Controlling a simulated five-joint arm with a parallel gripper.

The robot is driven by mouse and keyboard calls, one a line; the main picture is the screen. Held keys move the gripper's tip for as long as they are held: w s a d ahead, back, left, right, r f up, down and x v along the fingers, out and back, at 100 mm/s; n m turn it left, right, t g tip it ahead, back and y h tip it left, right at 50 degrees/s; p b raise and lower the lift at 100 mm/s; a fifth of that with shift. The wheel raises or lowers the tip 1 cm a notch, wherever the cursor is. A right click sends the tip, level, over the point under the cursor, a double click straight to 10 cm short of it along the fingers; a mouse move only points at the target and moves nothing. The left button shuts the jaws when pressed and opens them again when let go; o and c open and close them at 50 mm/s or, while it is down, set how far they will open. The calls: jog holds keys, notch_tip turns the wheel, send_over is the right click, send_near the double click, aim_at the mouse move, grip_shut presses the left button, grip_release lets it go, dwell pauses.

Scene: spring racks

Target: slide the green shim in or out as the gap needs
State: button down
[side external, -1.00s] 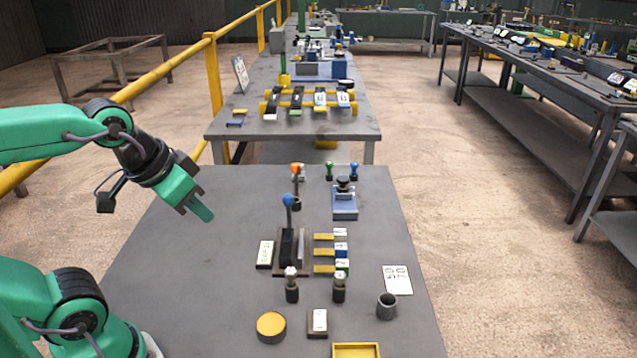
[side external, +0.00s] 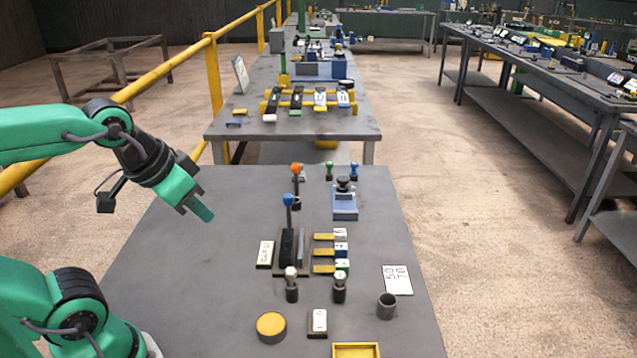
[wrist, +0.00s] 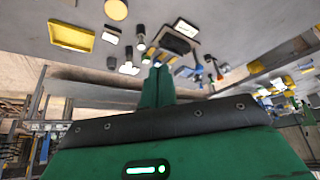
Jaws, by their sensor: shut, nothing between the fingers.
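The green-ended shim (side external: 343,266) is the nearest of three stacked in a row, each with a yellow tab on its left. The others have a white end (side external: 340,233) and a blue end (side external: 341,248). The row sits just right of a dark block (side external: 288,247) with a blue-knobbed lever (side external: 288,201). The gap itself is too small to make out. My gripper (side external: 204,213) is shut and empty, up and to the left of the dark block, apart from everything. Its closed fingers also show in the wrist view (wrist: 157,85).
Two dark posts with pale tops (side external: 291,284) stand in front of the block. A yellow disc (side external: 271,326), a yellow tray (side external: 355,345), a grey cup (side external: 386,306) and a white card (side external: 397,279) lie nearer. A blue device (side external: 344,204) stands behind. The table's left side is clear.

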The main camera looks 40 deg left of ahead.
jog(key=c, duration=1.3)
grip_release()
jog(key=shift+w+r, duration=0.1)
jog(key=shift+w, duration=0.1)
jog(key=shift+o, duration=0.7)
jog(key=shift+w+d+r, duration=0.1)
jog(key=shift+w, duration=0.45)
jog(key=m+g, duration=0.5)
jog(key=m, duration=0.4)
send_over(342, 263)
jog(key=f, duration=1.5)
jog(key=shift+s, duration=0.2)
jog(key=shift+w+f+g, duration=0.25)
jog(key=shift+f+g, duration=0.05)
jog(key=shift+f, duration=0.1)
jog(key=shift+f, duration=0.1)
jog(key=shift+f, duration=3.8)
